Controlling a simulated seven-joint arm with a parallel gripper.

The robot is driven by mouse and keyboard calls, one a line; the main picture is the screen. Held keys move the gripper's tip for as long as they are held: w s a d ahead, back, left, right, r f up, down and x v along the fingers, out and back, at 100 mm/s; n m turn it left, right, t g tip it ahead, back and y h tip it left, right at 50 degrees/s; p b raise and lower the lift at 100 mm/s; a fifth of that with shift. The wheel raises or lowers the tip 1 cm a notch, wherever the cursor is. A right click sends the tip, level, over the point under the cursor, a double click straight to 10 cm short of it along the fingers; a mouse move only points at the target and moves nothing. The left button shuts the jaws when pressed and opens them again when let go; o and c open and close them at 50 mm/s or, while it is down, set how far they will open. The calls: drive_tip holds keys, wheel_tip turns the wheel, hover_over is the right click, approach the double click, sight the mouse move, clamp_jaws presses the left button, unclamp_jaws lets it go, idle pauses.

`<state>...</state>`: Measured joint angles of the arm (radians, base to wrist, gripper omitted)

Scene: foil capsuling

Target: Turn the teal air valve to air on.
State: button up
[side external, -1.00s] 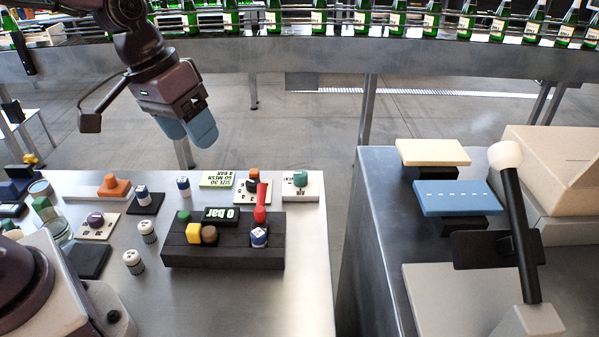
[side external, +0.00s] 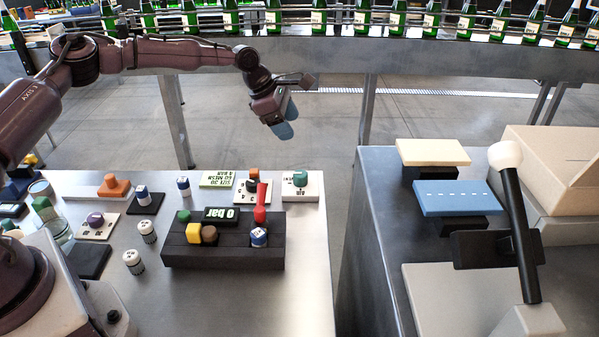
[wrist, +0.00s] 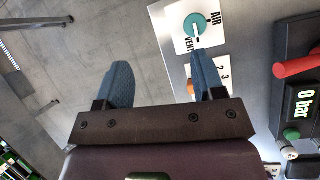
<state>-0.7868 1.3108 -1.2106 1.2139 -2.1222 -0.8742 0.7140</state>
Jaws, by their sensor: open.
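The teal air valve (side external: 300,178) is a round knob on a white plate at the far right corner of the grey bench. In the wrist view the teal knob (wrist: 195,27) sits at the top, right of centre, with "AIR" printed to its right and "VENT" below. A white pointer mark on the knob appears to point down towards the VENT side. My gripper (side external: 284,122) is above and beyond the bench's far edge, apart from the valve. In the wrist view my gripper (wrist: 160,75) shows two blue fingers spread apart with nothing between them; the right finger overlaps the view of the plate's lower edge.
Beside the valve is a numbered dial plate (side external: 251,190). A black block carries a red lever (side external: 261,204), coloured buttons and a "0 bar" display (side external: 228,215). A steel table (side external: 375,215) stands to the right across a gap. Green bottles line the conveyor (side external: 330,57) behind.

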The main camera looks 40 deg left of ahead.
sight(300, 173)
drive_tip(key=d+f, duration=0.1)
drive_tip(key=f, duration=0.3)
drive_tip(key=d+f+g, duration=0.1)
drive_tip(key=d+f, duration=0.1)
drive_tip(key=f, duration=0.2)
drive_tip(key=d+f+g, duration=0.1)
drive_tip(key=f, duration=0.2)
drive_tip(key=shift+s+d+f+m+h, duration=0.2)
drive_tip(key=shift+d+f+m+h, duration=0.1)
drive_tip(key=shift+d+f+m, duration=0.1)
drive_tip(key=shift+a, duration=0.1)
drive_tip(key=shift+c, duration=0.3)
drive_tip(key=c, duration=0.9)
